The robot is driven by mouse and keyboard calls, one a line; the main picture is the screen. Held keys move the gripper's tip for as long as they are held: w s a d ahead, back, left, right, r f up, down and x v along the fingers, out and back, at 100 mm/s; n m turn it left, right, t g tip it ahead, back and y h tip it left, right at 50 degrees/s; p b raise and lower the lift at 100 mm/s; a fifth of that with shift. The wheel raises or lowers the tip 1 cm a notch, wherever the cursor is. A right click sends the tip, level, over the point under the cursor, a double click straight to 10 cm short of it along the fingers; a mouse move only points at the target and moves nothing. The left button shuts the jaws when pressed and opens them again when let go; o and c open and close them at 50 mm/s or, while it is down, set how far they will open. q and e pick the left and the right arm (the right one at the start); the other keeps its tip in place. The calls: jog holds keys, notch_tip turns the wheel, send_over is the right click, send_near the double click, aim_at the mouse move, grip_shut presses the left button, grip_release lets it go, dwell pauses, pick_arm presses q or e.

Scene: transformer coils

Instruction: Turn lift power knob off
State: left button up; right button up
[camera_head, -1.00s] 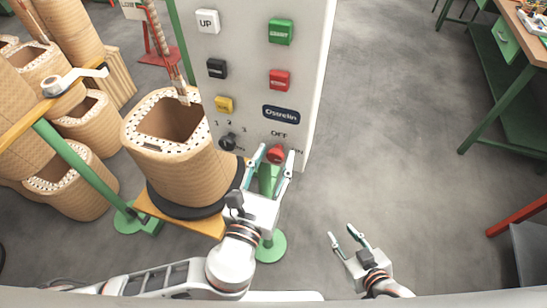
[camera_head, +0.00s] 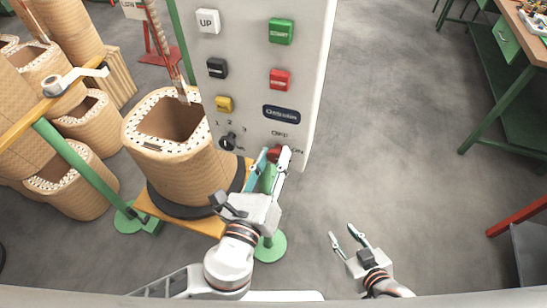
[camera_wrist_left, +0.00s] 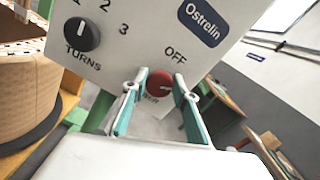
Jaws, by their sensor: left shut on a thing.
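The red lift power knob (camera_head: 273,153) sits low on the front of the white control panel (camera_head: 305,75), below the word OFF. In the left wrist view the round red knob (camera_wrist_left: 160,84) lies between my left fingers, its pale mark near level. My left gripper (camera_head: 273,156) has its fingers on both sides of the knob and is shut on it. It also shows in the left wrist view (camera_wrist_left: 158,88). My right gripper (camera_head: 348,238) is open and empty over the floor, to the right and nearer to me.
A black turns knob (camera_head: 227,142) is left of the red knob. Green, red, yellow, white and black buttons are above. A woven coil (camera_head: 190,172) stands close to the left of my left arm. The floor (camera_head: 405,130) at the right is clear.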

pick_arm(q)
jog(key=n, duration=0.3)
jog(key=n+b, duration=0.1)
jog(key=n, duration=0.2)
jog(key=shift+a+f+n, duration=0.1)
jog(key=shift+f+n, duration=0.1)
jog(key=shift+n, duration=0.1)
jog(key=n+b, duration=0.1)
jog(key=n, duration=0.2)
jog(key=shift+n+b, duration=0.3)
jog(key=shift+n, duration=1.4)
jog(key=o, duration=1.1)
jog(key=v, duration=1.2)
